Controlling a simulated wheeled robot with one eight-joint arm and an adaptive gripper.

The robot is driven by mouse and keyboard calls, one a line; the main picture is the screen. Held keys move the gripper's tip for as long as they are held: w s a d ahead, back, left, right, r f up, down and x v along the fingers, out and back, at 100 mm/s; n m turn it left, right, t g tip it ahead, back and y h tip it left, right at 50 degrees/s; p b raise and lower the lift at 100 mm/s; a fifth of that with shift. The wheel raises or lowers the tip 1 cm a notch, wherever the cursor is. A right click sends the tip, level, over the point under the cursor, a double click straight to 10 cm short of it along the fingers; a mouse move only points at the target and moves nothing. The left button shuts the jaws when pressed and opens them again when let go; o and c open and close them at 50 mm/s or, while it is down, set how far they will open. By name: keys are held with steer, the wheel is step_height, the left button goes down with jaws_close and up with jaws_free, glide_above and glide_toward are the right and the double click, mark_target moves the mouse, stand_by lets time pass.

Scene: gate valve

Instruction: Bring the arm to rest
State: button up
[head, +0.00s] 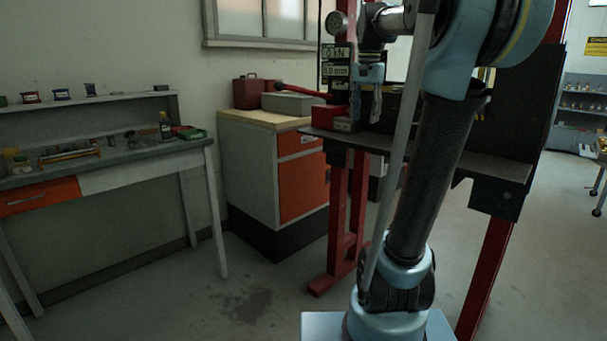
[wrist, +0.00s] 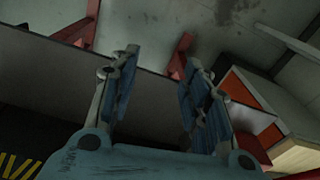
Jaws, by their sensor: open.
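My gripper (head: 366,112) hangs at the end of my arm in front of the red press frame, with its fingers pointing down. In the wrist view my gripper (wrist: 158,65) has its two blue-padded fingers spread apart with nothing between them. Below and beyond the fingers are a dark plate edge and red legs. My arm rises across the right half of the head view and hides much of the press. I cannot make out a gate valve in either view.
The press's dark bed (head: 318,133) and red frame (head: 338,215) stand close to my gripper. A cabinet with orange fronts (head: 302,190) is left of it and also shows in the wrist view (wrist: 250,95). A workbench (head: 110,160) stands farther left. Floor (head: 240,300) is clear in front.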

steer(key=s+f+n, duration=0.2)
steer(key=s+f, duration=0.6)
steer(key=f, duration=0.3)
steer(key=s+f+n+t, duration=0.1)
steer(key=s+f+n, duration=0.2)
steer(key=s+f, duration=0.5)
steer(key=s+f+n, duration=0.2)
steer(key=s+f, duration=0.6)
steer(key=f, duration=0.6)
steer(key=shift+s+a+f, duration=0.2)
steer(key=shift+s+f, duration=0.1)
steer(key=shift+w+f, duration=0.2)
steer(key=shift+w, duration=0.2)
